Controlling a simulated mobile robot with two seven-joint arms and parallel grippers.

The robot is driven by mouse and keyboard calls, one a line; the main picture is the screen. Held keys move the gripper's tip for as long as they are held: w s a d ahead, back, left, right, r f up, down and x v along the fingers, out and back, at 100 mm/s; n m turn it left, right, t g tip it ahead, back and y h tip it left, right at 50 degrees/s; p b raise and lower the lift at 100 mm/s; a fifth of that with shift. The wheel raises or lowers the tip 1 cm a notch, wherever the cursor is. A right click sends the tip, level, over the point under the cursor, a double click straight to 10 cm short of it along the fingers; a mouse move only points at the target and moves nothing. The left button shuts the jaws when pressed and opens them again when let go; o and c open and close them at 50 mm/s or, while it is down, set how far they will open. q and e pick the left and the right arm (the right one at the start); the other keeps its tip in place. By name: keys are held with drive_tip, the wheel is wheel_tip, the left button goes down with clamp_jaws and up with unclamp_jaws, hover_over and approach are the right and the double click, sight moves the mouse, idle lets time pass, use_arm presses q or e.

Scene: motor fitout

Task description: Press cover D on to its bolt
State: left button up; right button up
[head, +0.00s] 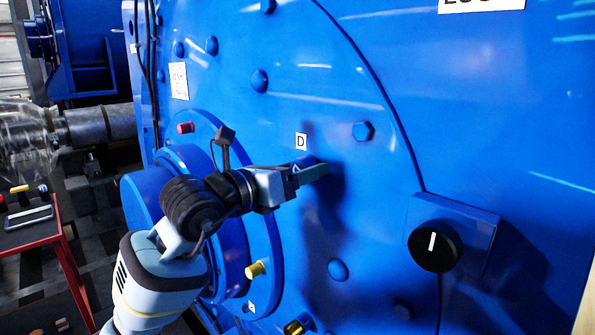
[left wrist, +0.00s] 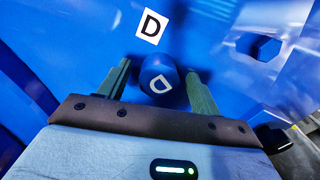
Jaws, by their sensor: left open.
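Cover D (left wrist: 158,80) is a round blue cap with a white D on its face, seen in the left wrist view just below the white D label (left wrist: 151,26). My left gripper (left wrist: 158,70) is open, with one finger on each side of the cover; I cannot tell whether either finger touches it. In the head view the left gripper (head: 318,172) is at the blue motor face, just below the D label (head: 301,141), and largely hides the cover. The bolt behind the cover is hidden, so I cannot tell how far on the cover sits. My right gripper is not in view.
A bare hex bolt (head: 363,131) and rounded blue caps (head: 338,270) stand out from the motor face (head: 390,180). A black knob (head: 435,246) on a blue block is at right. Red (head: 185,127) and yellow (head: 256,269) plugs sit by the hub. A red-edged table (head: 68,262) is at left.

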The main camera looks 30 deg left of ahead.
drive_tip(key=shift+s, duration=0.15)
use_arm(q)
drive_tip(key=b+v, duration=0.1)
drive_tip(key=v, duration=0.6)
drive_tip(key=shift+s, duration=0.4)
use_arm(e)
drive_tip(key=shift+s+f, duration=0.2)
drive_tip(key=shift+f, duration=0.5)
use_arm(q)
drive_tip(key=shift+a, duration=0.15)
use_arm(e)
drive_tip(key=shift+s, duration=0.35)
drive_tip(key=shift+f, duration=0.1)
